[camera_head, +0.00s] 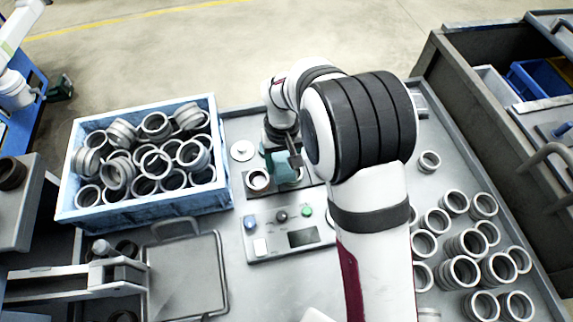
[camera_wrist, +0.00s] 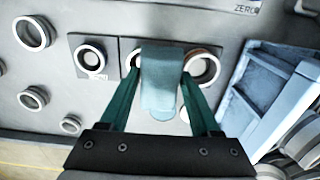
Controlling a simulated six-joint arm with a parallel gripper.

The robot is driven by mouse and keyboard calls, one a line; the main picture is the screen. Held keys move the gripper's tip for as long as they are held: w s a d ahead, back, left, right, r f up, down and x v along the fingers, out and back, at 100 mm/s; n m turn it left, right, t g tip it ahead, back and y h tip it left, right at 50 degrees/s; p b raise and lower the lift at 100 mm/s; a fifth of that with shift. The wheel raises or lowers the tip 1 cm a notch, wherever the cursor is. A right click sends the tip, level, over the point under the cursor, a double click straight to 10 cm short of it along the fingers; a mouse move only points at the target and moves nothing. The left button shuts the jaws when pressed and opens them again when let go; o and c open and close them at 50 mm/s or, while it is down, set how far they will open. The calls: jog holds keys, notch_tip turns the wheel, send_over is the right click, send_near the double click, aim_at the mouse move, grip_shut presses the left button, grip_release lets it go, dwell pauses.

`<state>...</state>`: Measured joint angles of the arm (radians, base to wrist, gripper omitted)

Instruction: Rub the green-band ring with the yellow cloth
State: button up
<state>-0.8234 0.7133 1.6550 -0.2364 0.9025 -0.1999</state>
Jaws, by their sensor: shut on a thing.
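My gripper (camera_wrist: 160,72) has green fingers and is shut on a teal cloth (camera_wrist: 161,85), which hangs between the fingertips. The cloth also shows in the head view (camera_head: 289,176). I see no yellow cloth. A second ring (camera_wrist: 131,60) is partly hidden by the left finger and cloth. A third ring (camera_wrist: 90,61) sits farther left on its own dark plate. I cannot make out a green band on any ring. Whether the cloth touches a ring is unclear.
A blue bin (camera_head: 150,210) full of grey rings stands at the left. A control panel (camera_head: 285,240) with buttons lies in front of the ring plates. Several loose rings (camera_head: 467,243) lie at the right of the table. A white disc (camera_head: 243,151) lies behind.

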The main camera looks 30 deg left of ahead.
jog(key=shift+r, duration=2.7)
jog(key=w+d+r+m, duration=0.2)
jog(key=w+d+r, duration=0.25)
jog(key=d, duration=0.35)
jog(key=w+d+r+m, duration=0.25)
jog(key=d+r, duration=0.25)
jog(key=d, duration=0.3)
jog(key=s+d+r+m, duration=0.1)
jog(key=d+r+m, duration=0.1)
jog(key=d, duration=0.6)
jog(key=s+d+r+m, duration=0.1)
jog(key=d+r+m, duration=0.1)
jog(key=d+r, duration=0.3)
jog(key=d, duration=0.3)
jog(key=shift+r, duration=0.25)
jog(key=shift+s+m, duration=0.1)
jog(key=shift+m, duration=0.15)
